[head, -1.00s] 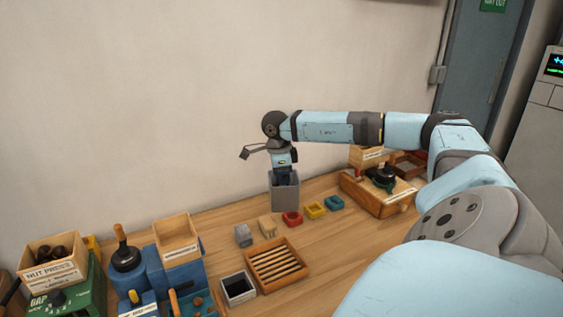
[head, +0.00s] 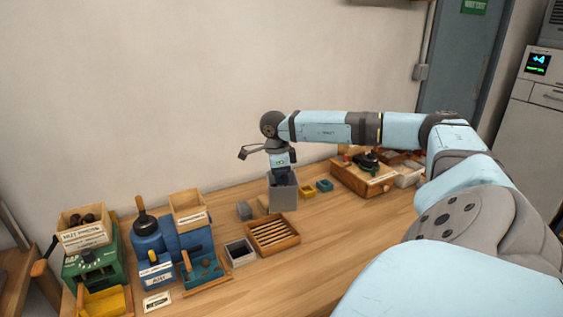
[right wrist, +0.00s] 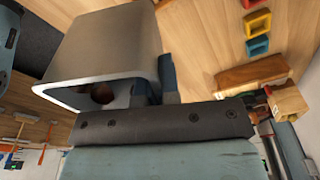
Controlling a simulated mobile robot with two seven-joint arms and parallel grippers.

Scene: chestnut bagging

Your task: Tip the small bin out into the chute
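The small bin is a grey, square, open-topped box (head: 285,197), upright in the head view over the middle of the bench. My right gripper (head: 281,174) points down into its mouth and is shut on its wall. In the right wrist view the bin (right wrist: 115,45) fills the upper left, with brown round chestnuts (right wrist: 103,92) inside. Whether its base clears the bench is hard to tell. No part is clearly marked as the chute; a blue machine (head: 147,240) with a wooden hopper (head: 189,209) stands to the left. My left gripper is not in view.
A green nut press (head: 92,262) with a yellow tray (head: 105,302) stands at far left. A slatted wooden tray (head: 272,234) and a dark-lined box (head: 240,252) lie in front of the bin. A wooden box (head: 364,178) stands right. The bench front centre is clear.

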